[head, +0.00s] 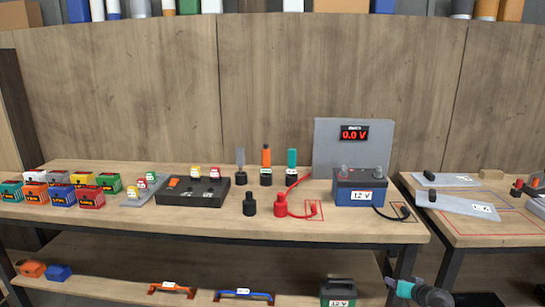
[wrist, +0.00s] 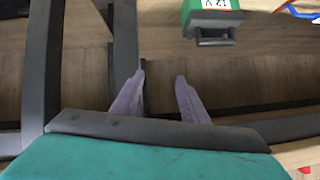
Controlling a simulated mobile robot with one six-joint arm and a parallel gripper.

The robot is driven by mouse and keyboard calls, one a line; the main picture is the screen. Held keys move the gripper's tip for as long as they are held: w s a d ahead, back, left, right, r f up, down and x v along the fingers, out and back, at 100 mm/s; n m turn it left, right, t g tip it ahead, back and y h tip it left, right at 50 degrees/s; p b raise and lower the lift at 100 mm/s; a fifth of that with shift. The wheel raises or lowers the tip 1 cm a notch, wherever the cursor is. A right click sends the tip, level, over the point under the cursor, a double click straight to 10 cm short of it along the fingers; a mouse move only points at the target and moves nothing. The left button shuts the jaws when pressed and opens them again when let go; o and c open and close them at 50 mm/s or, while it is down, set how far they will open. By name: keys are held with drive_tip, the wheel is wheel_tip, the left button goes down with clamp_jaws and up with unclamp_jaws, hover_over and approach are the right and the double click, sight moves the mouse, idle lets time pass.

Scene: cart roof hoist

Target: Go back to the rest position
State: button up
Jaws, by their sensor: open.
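My gripper (wrist: 159,85) shows in the wrist view with its two purple fingers spread apart and nothing between them. It hangs over dark floor and frame bars, apart from any object. Part of my teal and dark arm shows at the bottom right edge of the head view; its fingers cannot be made out there. A green 12 V battery (wrist: 212,20) with a dark handle lies beyond the fingertips in the wrist view. The same green battery (head: 338,291) stands on the lower shelf in the head view, left of my arm.
The workbench (head: 300,229) carries a blue 12 V battery (head: 360,190), a red clamp (head: 281,206), a black tray (head: 192,192) and several small coloured boxes. The display (head: 354,133) reads 0.0 V. Orange (head: 171,289) and blue (head: 244,294) handles lie on the lower shelf. A second table (head: 490,228) stands right.

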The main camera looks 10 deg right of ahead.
drive_tip(key=s+a+f+n+g+y, duration=0.1)
drive_tip(key=a+f+g+y, duration=0.1)
drive_tip(key=a+f, duration=0.65)
drive_tip(key=s+a+f+n+g+y, duration=0.1)
drive_tip(key=s+a+f+g+y, duration=0.3)
drive_tip(key=a, duration=0.8)
drive_tip(key=w+a+f+n+g+h, duration=0.1)
drive_tip(key=a+f, duration=0.7)
drive_tip(key=a, duration=0.2)
drive_tip(key=s+a+f+g+p, duration=0.1)
drive_tip(key=s+a+f+g, duration=0.1)
drive_tip(key=s+a+f, duration=0.3)
drive_tip(key=s+a+f+g, duration=0.2)
drive_tip(key=s+a, duration=0.4)
drive_tip(key=s+a+f+n+g+h, duration=0.1)
drive_tip(key=s+a+f+g, duration=0.1)
drive_tip(key=s, duration=0.6)
drive_tip(key=s+a+f+n+g+h, duration=0.1)
drive_tip(key=s+a+g, duration=0.2)
drive_tip(key=s, duration=0.5)
drive_tip(key=shift+a+f+h+p, duration=0.15)
drive_tip(key=shift+f+h+p, duration=0.15)
drive_tip(key=shift+f+p, duration=0.1)
drive_tip(key=shift+s, duration=0.1)
